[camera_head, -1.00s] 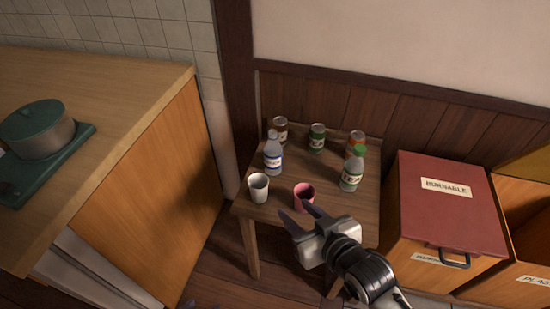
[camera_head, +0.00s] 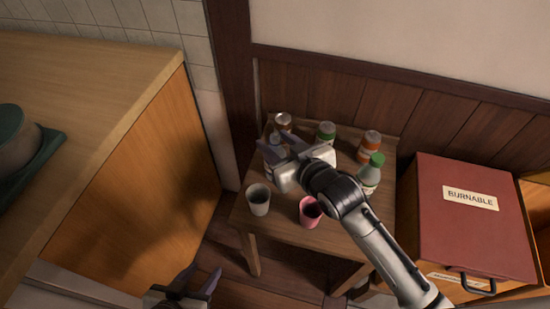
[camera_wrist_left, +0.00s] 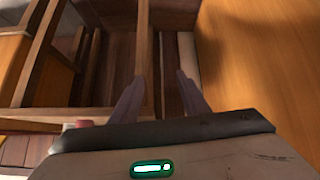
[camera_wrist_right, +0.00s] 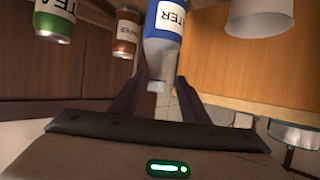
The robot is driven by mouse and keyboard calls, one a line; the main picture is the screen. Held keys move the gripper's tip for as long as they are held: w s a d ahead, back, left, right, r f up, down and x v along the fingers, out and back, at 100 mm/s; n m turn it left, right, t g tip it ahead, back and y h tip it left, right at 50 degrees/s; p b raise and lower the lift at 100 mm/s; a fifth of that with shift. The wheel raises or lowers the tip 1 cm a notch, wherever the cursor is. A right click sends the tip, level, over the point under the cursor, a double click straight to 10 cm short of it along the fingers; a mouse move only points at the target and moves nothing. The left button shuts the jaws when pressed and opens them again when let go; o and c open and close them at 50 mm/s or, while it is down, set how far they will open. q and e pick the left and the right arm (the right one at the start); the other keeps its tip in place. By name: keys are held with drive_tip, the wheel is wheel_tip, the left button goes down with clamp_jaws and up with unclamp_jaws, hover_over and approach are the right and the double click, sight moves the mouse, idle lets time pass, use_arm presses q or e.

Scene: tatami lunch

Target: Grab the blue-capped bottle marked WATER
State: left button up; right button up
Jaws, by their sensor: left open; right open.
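The WATER bottle (camera_head: 272,154) stands upright on the small wooden table (camera_head: 345,170), partly hidden by my right gripper. In the right wrist view the WATER bottle (camera_wrist_right: 164,38) shows a blue and white label, with its neck end pointing toward the gap between my fingers. My right gripper (camera_head: 273,144) is open, its fingers at the bottle's upper part; contact is not clear. My left gripper (camera_head: 198,274) is open and empty, low in front of the cupboard; its fingers also show in the left wrist view (camera_wrist_left: 158,88).
A white cup (camera_head: 258,199) and a pink cup (camera_head: 310,211) stand at the table's front. A red-lidded BURNABLE bin (camera_head: 470,225) stands right.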

drive_tip(key=x, duration=0.5)
drive_tip(key=shift+w+d+f+b, duration=0.1)
drive_tip(key=shift+w+f+b, duration=0.15)
drive_tip(key=shift+f+b, duration=0.1)
clamp_jaws()
